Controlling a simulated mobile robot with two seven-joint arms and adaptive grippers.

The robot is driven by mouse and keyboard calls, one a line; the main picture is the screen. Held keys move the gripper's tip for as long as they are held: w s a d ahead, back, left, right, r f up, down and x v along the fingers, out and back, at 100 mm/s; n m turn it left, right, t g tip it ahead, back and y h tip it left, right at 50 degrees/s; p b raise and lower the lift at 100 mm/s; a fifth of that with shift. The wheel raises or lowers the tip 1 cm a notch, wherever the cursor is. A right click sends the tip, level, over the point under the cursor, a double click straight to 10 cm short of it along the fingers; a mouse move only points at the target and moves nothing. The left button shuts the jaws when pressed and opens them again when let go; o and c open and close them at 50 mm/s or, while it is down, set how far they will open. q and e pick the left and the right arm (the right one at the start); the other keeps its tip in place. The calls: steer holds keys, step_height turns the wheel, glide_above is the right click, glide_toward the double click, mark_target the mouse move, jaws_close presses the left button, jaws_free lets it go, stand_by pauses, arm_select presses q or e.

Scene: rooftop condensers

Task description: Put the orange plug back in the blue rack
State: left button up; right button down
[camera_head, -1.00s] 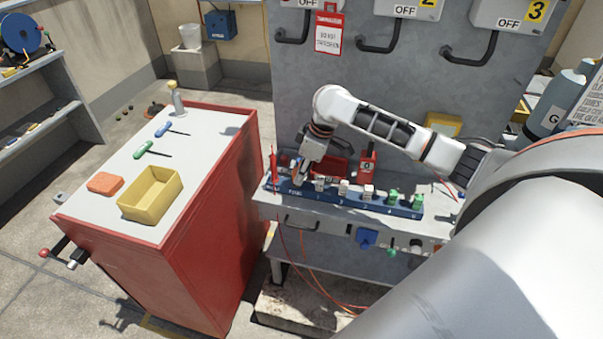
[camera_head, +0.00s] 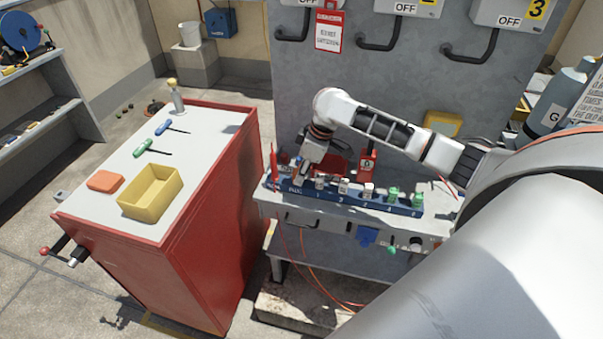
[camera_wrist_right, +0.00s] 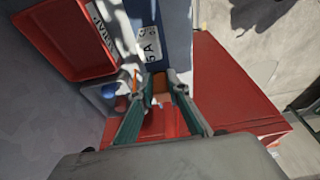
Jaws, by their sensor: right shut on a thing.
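The blue rack (camera_head: 345,198) lies along the front of the grey bench, with several grey and green plugs standing in its numbered places. It also shows in the right wrist view (camera_wrist_right: 167,18). My right gripper (camera_head: 299,179) is low over the rack's left end. In the right wrist view, its fingers (camera_wrist_right: 163,92) are closed around the orange plug (camera_wrist_right: 161,84), which shows as a small orange-brown block between the tips. The plug cannot be made out in the head view. Whether it touches the rack is hidden. My left gripper is not in view.
A red tray (camera_wrist_right: 72,42) lies behind the rack, close to my right gripper. A red lockout block (camera_head: 367,163) stands behind the rack. At left, a red cart (camera_head: 212,215) carries a yellow bin (camera_head: 150,203) and tools. A gap separates cart and bench.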

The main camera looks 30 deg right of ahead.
steer(key=shift+f, duration=0.2)
steer(key=c, duration=1.9)
jaws_free()
